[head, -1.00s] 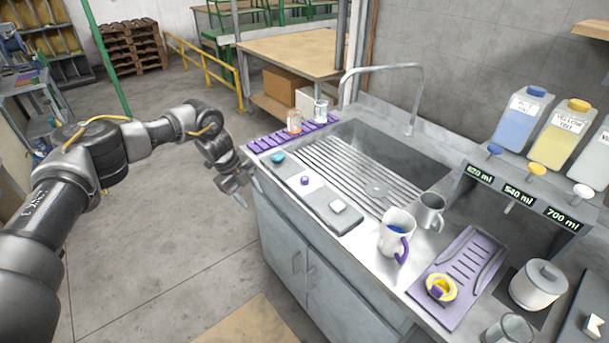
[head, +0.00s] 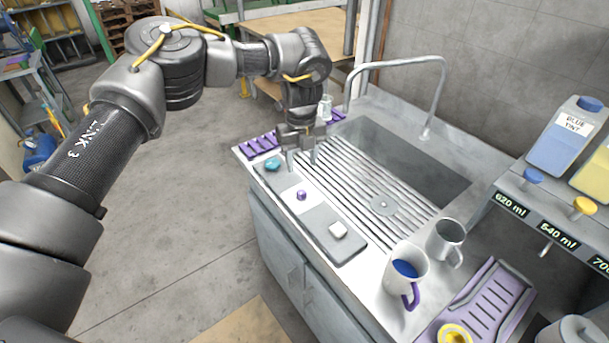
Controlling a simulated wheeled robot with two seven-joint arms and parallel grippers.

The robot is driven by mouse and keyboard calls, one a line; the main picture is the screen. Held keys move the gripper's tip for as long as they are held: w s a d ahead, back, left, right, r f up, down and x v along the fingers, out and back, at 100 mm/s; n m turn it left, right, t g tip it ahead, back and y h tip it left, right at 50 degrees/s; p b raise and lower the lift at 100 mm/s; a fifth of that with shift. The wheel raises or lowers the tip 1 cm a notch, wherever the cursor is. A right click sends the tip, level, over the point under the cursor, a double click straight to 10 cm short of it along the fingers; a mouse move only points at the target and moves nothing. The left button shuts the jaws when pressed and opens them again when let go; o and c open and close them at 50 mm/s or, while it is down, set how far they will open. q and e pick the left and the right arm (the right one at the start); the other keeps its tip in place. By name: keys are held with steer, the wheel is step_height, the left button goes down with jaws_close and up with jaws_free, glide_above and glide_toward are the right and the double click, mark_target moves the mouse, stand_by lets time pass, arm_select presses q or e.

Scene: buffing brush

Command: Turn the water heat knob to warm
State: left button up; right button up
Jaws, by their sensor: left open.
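A grey panel (head: 318,222) lies along the front edge of the sink counter. It carries a teal knob (head: 273,164), a small purple knob (head: 301,195) on a lighter plate, and a white knob (head: 338,230). I cannot read any marking that tells which is the water heat knob or where warm is. My left gripper (head: 301,165) points down over the far part of the panel, just right of the teal knob and beyond the purple one. Its fingers are apart with nothing between them, and it appears clear of the knobs. My right gripper is not in view.
The ribbed sink (head: 385,180) with a tall faucet (head: 425,95) lies right of the panel. A cup with blue contents (head: 407,280) and a grey mug (head: 445,240) stand near its right end. A purple rack (head: 260,146) is at the far end.

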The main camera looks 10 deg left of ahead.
mark_target(301, 192)
arm_select(q)
steer(key=f+p, duration=0.1)
steer(key=f, duration=0.2)
steer(key=f+p, duration=0.1)
steer(key=f, duration=0.1)
steer(key=f+p, duration=0.1)
steer(key=f, duration=0.2)
steer(key=shift+s+f, duration=0.25)
steer(key=shift+f, duration=0.5)
steer(key=shift+f+p, duration=0.3)
steer(key=shift+f, duration=0.2)
steer(key=c, duration=1)
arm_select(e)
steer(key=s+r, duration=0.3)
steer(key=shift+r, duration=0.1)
